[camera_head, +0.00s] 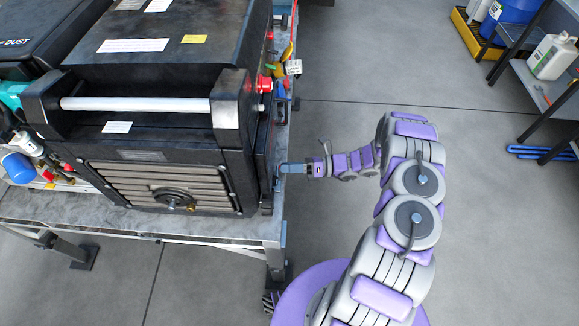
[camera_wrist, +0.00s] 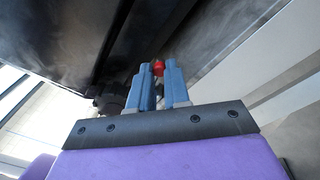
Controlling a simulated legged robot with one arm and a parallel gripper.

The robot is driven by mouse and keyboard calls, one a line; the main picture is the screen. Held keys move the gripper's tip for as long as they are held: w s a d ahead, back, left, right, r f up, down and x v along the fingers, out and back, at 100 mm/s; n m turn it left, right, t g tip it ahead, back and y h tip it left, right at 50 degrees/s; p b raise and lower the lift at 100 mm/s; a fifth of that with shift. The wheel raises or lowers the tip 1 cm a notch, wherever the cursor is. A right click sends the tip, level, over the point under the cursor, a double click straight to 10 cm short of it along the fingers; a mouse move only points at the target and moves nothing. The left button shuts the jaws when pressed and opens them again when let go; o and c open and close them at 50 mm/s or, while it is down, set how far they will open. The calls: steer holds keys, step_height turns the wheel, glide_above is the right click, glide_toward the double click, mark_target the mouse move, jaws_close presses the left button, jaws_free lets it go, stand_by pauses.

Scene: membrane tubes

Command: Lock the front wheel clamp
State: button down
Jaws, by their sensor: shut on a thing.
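The black machine (camera_head: 150,150) stands on a grey metal table. My gripper (camera_head: 282,168) reaches in from the right, at the lower right side of the machine near its front corner. In the wrist view, my gripper (camera_wrist: 159,75) has its blue fingers close together on a small red-ended part (camera_wrist: 158,67), perhaps the handle of the front wheel clamp. The fingers hide most of this part. A dark rounded part (camera_wrist: 110,99), perhaps a wheel, sits to the left of the fingers. I cannot tell the clamp's position.
The grey table (camera_head: 190,224) has a narrow bare rim in front of and beside the machine. A red button (camera_head: 265,84) and cluttered tools (camera_head: 284,75) are on the right above my gripper. The floor to the right is clear up to a shelf (camera_head: 545,95).

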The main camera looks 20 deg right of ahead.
steer(key=shift+r+n+p, duration=0.3)
steer(key=shift+n+p, duration=0.2)
steer(key=shift+p, duration=0.35)
steer(key=s+a+r+n+t+h, duration=0.1)
steer(key=s+r+n, duration=0.2)
steer(key=n, duration=1)
steer(key=shift+s+a+r, duration=0.3)
steer(key=shift+s+a, duration=0.05)
steer(key=shift+s, duration=0.8)
steer(key=c, duration=1.4)
jaws_free()
steer(key=shift+f, duration=0.1)
